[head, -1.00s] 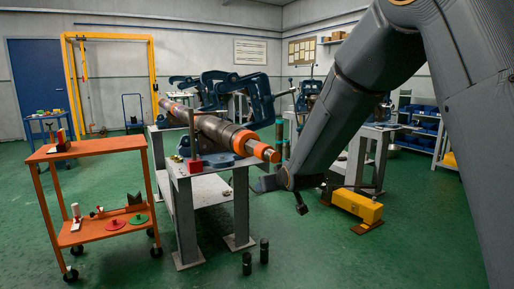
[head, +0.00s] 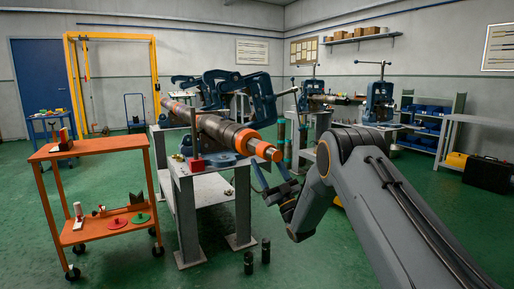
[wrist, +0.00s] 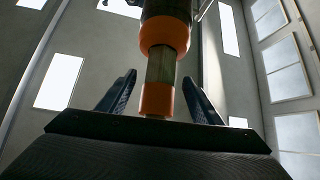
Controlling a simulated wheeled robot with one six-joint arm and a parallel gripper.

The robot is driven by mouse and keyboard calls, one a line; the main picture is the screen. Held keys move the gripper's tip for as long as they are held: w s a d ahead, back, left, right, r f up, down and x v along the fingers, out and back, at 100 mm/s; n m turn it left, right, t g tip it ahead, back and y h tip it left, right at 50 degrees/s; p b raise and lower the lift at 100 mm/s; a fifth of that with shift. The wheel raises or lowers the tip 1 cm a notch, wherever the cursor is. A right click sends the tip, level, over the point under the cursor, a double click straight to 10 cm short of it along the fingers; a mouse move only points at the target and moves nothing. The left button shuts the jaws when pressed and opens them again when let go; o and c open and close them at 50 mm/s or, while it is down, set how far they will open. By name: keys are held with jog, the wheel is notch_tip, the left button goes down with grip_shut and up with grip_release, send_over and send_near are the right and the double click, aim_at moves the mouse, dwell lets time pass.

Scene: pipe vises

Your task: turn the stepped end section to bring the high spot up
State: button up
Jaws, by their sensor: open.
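The stepped end section (head: 262,148) sticks out toward the right front from the long brown pipe (head: 215,128) on the steel stand. It has orange bands with a bare metal step between them, and the wrist view shows it from below (wrist: 160,66). My gripper (head: 274,178) is open, just below the end section in the head view. In the wrist view its two dark fingers (wrist: 158,78) stand on either side of the end section, with gaps showing. I cannot tell how far up the fingers reach. No high spot mark can be made out.
Blue vises (head: 260,98) clamp the pipe on the steel stand (head: 205,185). An orange cart (head: 95,150) is at left. Two small black cylinders (head: 257,256) stand on the green floor, which is clear in front.

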aim_at(253, 138)
jog(key=shift+b+x, duration=0.3)
jog(key=shift+x, duration=3.55)
jog(key=shift+s, duration=0.1)
jog(key=c, duration=1.1)
jog(key=shift+o, duration=0.2)
jog(key=shift+n, duration=0.3)
jog(key=shift+n+g+y+b, duration=0.3)
jog(key=shift+n+g+y, duration=0.2)
jog(key=shift+n, duration=0.2)
